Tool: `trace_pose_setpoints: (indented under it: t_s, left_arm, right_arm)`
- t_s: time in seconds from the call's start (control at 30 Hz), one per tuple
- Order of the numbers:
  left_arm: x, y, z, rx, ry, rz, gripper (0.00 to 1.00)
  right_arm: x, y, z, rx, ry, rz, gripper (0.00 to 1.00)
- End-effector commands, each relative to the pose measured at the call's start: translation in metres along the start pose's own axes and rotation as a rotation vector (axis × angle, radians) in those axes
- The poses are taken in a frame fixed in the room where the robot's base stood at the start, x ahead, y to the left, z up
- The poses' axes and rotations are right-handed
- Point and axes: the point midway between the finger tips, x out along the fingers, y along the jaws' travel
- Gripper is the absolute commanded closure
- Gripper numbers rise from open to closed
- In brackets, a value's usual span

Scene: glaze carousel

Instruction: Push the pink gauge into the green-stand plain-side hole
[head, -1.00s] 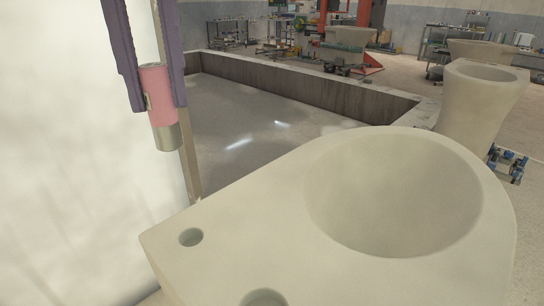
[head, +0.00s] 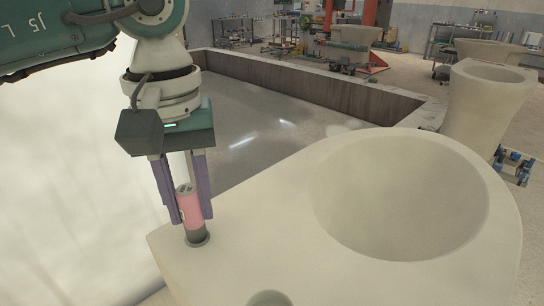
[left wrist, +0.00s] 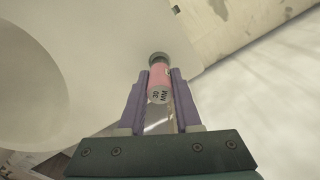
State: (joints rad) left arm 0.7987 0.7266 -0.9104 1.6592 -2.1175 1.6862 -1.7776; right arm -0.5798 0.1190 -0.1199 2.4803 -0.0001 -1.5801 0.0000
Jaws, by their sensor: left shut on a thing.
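The pink gauge (head: 189,208) is a short cylinder with a pink sleeve and a grey metal lower end. My left gripper (head: 188,214) is shut on it from above and holds it upright. Its lower end is at the small hole (head: 198,242) in the pale fixture (head: 255,212) and looks partly inside the rim; how deep is hard to tell. In the left wrist view the gauge (left wrist: 159,80) sits between the purple fingers, with "30 MM" on its end face. No green stand shows. My right gripper is not in view.
The fixture has a large round bowl (head: 402,198) to the right and a second hole (head: 269,299) cut by the bottom edge. A similar pale piece (head: 484,105) stands behind at the right. A low-walled grey pit lies beyond.

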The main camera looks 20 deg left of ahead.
Motion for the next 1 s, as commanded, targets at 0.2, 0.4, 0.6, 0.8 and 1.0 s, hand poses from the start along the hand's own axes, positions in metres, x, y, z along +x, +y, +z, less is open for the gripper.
trace_pose_setpoints:
  t_s: [0.2,0.4,0.6,0.8,1.0]
  left_arm:
    - [0.005,-0.001,0.002,0.000,-0.005,-0.006,0.45]
    - [0.003,-0.001,0.001,0.000,-0.004,-0.004,0.38]
    - [-0.003,0.000,0.001,0.000,-0.002,-0.002,0.38]
    - [-0.039,0.000,-0.001,0.001,0.002,0.000,0.38]
    - [-0.084,0.001,0.000,0.000,0.000,0.000,0.38]
  right_arm:
    - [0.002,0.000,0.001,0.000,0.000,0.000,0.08]
    - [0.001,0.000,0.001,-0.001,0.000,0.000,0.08]
    - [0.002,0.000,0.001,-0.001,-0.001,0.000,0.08]
    - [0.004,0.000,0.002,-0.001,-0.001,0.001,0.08]
    - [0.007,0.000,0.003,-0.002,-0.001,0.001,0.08]
